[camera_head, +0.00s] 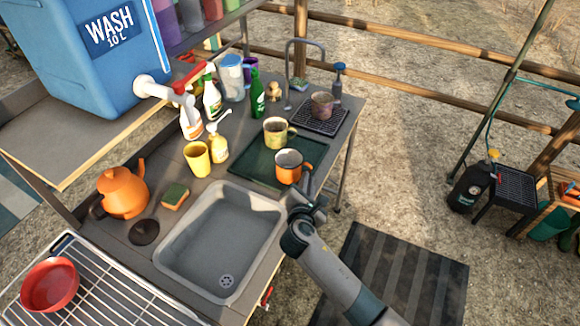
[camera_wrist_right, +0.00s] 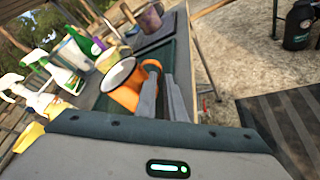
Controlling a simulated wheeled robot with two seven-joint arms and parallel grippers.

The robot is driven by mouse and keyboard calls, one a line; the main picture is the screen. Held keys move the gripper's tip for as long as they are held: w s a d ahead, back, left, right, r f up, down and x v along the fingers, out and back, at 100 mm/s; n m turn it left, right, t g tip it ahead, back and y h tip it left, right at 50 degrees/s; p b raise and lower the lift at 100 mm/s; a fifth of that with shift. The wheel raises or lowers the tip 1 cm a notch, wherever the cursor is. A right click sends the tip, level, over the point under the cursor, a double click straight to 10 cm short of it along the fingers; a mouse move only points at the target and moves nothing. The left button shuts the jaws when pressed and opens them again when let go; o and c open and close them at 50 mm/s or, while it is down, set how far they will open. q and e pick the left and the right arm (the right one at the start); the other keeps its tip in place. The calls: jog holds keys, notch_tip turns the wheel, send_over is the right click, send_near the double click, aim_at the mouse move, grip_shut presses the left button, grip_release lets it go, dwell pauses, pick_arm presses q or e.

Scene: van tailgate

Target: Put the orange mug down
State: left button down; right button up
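The orange mug (camera_head: 288,169) has a pale rim and is upright over the near right part of the dark green mat (camera_head: 250,168). Whether its base touches the mat is hard to tell. My right gripper (camera_head: 308,182) is at the mug's right side. In the right wrist view, the fingers (camera_wrist_right: 161,80) are close together at the handle of the mug (camera_wrist_right: 124,92), and they appear shut on it. The fingers hide part of the handle. My left gripper is not in view.
A yellowish mug (camera_head: 275,134) stands on the mat behind the orange one. Another mug (camera_head: 321,106) stands on a dark rack (camera_head: 322,121). A yellow cup (camera_head: 197,160) and bottles stand at left. The grey sink (camera_head: 222,250) is in front.

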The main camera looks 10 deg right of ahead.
jog(key=shift+w, duration=0.2)
jog(key=shift+p+x, duration=0.4)
jog(key=shift+x, duration=2.2)
jog(key=shift+s, duration=0.1)
jog(key=shift+f, duration=0.1)
jog(key=shift+c, duration=0.3)
grip_shut()
